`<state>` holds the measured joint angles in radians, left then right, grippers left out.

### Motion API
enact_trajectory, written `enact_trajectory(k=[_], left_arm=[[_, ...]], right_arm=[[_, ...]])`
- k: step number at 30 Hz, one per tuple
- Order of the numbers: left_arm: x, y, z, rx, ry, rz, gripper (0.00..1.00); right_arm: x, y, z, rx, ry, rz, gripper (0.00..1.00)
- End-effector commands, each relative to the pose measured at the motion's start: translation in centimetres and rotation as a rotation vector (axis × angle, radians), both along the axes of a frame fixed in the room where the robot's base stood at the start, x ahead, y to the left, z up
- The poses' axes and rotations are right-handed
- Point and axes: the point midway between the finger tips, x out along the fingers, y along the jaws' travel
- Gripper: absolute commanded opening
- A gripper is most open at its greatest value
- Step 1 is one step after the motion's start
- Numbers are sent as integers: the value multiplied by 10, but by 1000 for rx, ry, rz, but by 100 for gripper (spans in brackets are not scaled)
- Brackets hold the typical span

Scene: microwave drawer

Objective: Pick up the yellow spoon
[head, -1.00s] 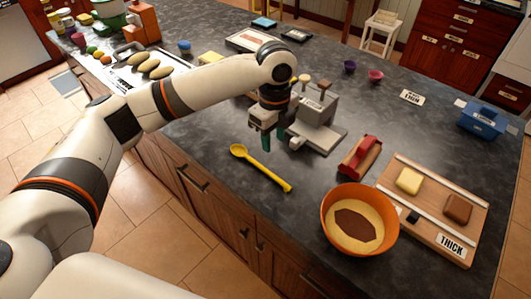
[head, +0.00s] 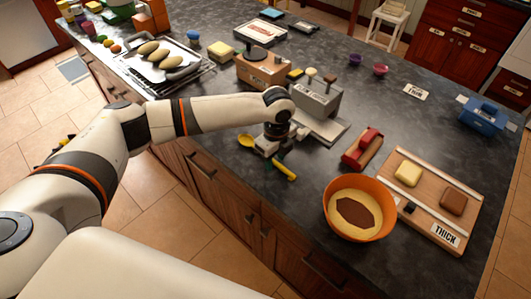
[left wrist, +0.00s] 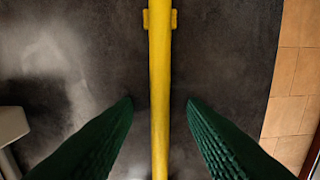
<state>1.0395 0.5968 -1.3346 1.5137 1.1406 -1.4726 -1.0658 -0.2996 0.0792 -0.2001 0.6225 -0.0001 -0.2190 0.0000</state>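The yellow spoon (head: 285,171) lies on the dark counter near its front edge. In the head view its middle is hidden behind my left gripper (head: 274,154), and its bowl shows to the left. In the left wrist view the spoon handle (left wrist: 160,70) runs vertically through the middle. The two green fingers of my left gripper (left wrist: 159,103) are apart, one on each side of the handle, with a gap on both sides. My right gripper is not in view.
A grey press-like device (head: 313,98) stands just behind my left gripper. A red-handled tool (head: 362,149), an orange bowl (head: 372,187) and a wooden board (head: 415,228) sit to the right. The counter's front edge is close to the spoon.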

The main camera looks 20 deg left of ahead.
Motion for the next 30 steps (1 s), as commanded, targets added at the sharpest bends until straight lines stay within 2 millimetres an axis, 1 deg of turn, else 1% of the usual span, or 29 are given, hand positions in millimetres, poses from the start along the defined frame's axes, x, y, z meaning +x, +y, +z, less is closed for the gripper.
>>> enact_trajectory(k=[3, 10, 18, 21, 23, 25, 30], left_arm=[[0, 0, 0, 0, 0, 0, 38], [0, 0, 0, -1, 0, 0, 1], [0, 0, 1, -1, -1, 0, 0], [1, -1, 5, -2, -1, 0, 0], [1, -1, 12, -3, -3, 0, 0], [1, -1, 23, -3, -4, -1, 0], [2, -1, 59, -4, -6, 0, 0]], right_arm=[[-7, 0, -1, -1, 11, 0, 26], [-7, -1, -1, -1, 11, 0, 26], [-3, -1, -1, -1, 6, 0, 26], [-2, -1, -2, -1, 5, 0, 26], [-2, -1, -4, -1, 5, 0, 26], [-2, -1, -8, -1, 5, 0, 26], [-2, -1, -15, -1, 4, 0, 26]])
